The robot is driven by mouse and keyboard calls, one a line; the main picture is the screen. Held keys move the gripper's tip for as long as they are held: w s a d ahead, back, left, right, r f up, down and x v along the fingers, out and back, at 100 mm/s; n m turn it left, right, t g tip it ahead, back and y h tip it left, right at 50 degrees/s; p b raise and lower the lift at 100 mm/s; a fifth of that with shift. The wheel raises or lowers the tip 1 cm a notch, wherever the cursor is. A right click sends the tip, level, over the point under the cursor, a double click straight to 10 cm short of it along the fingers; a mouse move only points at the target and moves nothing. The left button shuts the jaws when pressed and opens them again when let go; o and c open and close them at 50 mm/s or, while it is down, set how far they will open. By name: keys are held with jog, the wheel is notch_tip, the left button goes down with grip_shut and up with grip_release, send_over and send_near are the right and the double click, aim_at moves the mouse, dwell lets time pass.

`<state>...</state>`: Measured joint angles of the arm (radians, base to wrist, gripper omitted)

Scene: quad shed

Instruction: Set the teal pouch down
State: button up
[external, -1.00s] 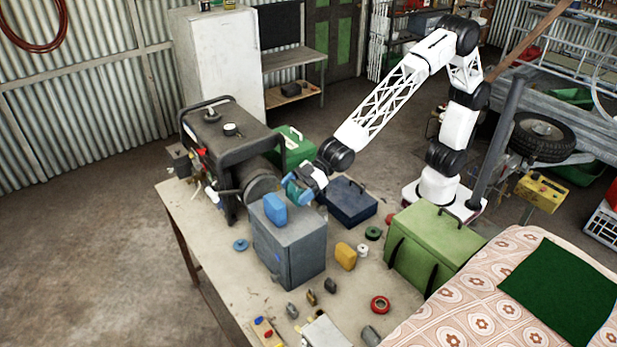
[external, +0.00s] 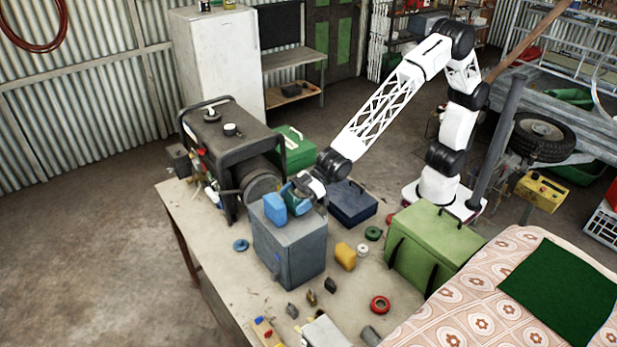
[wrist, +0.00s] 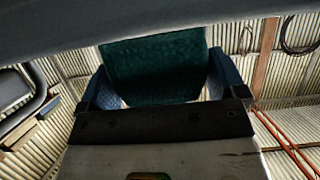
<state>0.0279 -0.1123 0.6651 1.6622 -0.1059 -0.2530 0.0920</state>
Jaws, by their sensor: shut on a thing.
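My gripper (external: 304,190) is shut on the teal pouch (external: 292,193), just above or at the back part of the grey metal cabinet's top. In the wrist view the teal pouch (wrist: 155,68) sits between the two blue fingers of my gripper (wrist: 160,82).
A black generator (external: 228,150) is to the left, a dark blue toolbox (external: 353,204) to the right. A yellow item (external: 345,256) and several small parts lie on the bench.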

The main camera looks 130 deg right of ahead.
jog(key=shift+f, duration=0.1)
jog(key=o, duration=0.6)
jog(key=shift+o, duration=0.2)
jog(key=shift+s, duration=0.15)
jog(key=v, duration=1.1)
jog(key=shift+s+r, duration=0.3)
jog(key=shift+r, duration=0.05)
